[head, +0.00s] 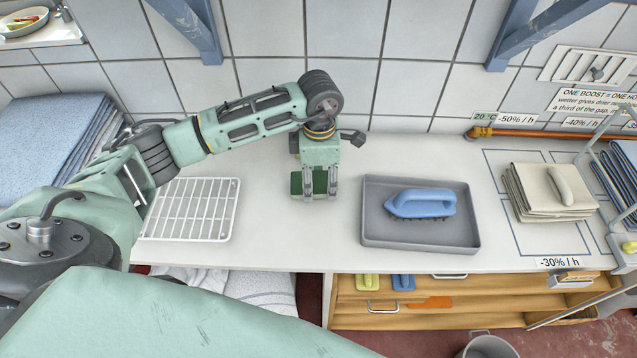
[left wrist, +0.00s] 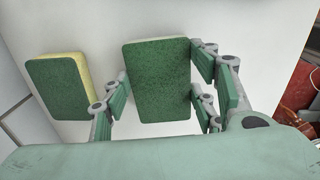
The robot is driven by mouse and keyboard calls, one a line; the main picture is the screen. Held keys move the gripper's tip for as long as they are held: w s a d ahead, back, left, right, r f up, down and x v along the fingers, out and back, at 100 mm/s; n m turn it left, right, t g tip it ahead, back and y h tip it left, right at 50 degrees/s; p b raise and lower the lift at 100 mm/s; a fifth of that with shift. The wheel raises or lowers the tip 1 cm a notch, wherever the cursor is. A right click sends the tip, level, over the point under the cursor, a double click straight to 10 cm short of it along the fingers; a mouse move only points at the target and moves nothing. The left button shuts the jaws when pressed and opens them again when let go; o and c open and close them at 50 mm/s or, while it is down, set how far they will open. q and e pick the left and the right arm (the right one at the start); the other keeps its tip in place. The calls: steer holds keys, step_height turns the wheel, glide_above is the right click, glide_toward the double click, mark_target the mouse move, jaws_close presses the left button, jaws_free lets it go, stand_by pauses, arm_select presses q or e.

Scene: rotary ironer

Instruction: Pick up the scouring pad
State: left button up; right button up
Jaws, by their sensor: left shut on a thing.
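My left gripper (head: 320,194) reaches down over the white worktop, left of the grey tray. It is shut on a green scouring pad (head: 320,181). In the left wrist view the held pad (left wrist: 158,82) is green with a thin pale yellow edge and sits between the two fingers of the gripper (left wrist: 160,106). A second pad of the same kind (left wrist: 58,88), green with a yellow edge, lies just left of the fingers there. Whether the held pad touches the worktop is hard to tell. My right gripper is not in view.
A grey tray (head: 374,232) holding a blue brush (head: 422,203) stands right of the gripper. A white wire rack (head: 190,208) lies to the left. Folded cloths (head: 532,193) lie at the right, blue cloths (head: 55,135) at the left. The worktop (head: 275,243) in front is clear.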

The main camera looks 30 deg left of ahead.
arm_select(q)
steer(key=r, duration=0.1)
steer(key=d+r+b, duration=0.1)
steer(key=shift+r, duration=0.3)
steer(key=s+d+r+b, duration=0.1)
steer(key=d+r+b, duration=0.2)
steer(key=d+r, duration=0.3)
steer(key=d, duration=0.4)
steer(key=shift+s+d+r, duration=0.15)
steer(key=shift+d+r, duration=0.2)
steer(key=shift+o, duration=0.8)
steer(key=shift+a, duration=0.1)
steer(key=c, duration=0.4)
